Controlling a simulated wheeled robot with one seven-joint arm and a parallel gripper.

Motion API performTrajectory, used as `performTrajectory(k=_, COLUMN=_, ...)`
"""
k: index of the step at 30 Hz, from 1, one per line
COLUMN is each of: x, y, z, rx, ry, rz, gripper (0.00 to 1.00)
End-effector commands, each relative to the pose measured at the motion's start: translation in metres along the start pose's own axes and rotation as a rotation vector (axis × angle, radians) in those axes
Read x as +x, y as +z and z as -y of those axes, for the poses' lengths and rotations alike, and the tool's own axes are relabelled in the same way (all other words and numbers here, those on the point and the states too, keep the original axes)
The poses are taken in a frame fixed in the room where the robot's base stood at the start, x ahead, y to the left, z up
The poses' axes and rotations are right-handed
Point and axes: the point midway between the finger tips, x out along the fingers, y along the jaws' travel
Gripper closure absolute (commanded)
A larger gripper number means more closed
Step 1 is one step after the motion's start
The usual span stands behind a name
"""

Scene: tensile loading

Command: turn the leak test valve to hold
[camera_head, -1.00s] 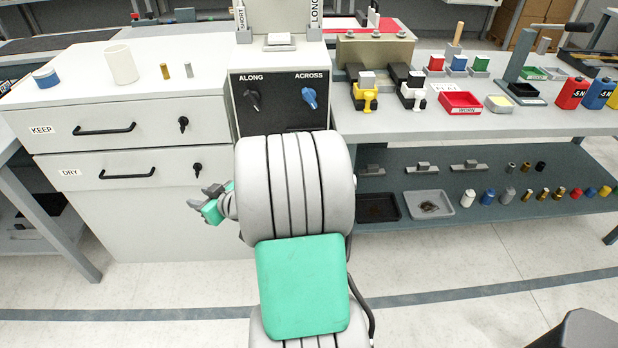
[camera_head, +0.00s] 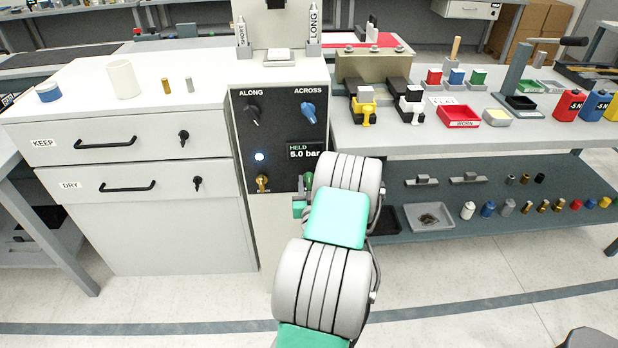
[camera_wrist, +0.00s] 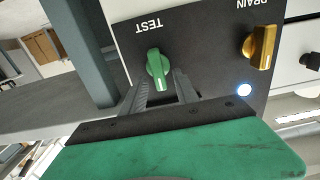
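In the head view my arm mostly hides the knob and the gripper. The panel display (camera_head: 304,150) reads HELD 5.0 bar.
A brass drain knob (camera_wrist: 261,46) and a lit white lamp (camera_wrist: 244,90) are beside the test knob. Black ALONG (camera_head: 252,114) and blue ACROSS (camera_head: 308,112) knobs are higher up. The lower shelf (camera_head: 470,222) is close to my arm's right.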

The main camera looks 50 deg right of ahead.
Motion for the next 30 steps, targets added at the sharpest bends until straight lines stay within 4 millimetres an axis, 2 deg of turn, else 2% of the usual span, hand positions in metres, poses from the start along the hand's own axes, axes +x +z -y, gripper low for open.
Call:
performTrajectory(k=10, x=0.0050, y=0.0006, z=-0.0001, rx=0.000, ry=0.000, rz=-0.001, gripper=0.64)
performTrajectory(k=23, x=0.0047, y=0.0006, z=-0.0003, rx=0.000, ry=0.001, rz=0.000, gripper=1.00)
performTrajectory(k=30, x=0.0047, y=0.0006, z=-0.0005, rx=-0.001, ry=0.001, rz=0.000, gripper=1.00)
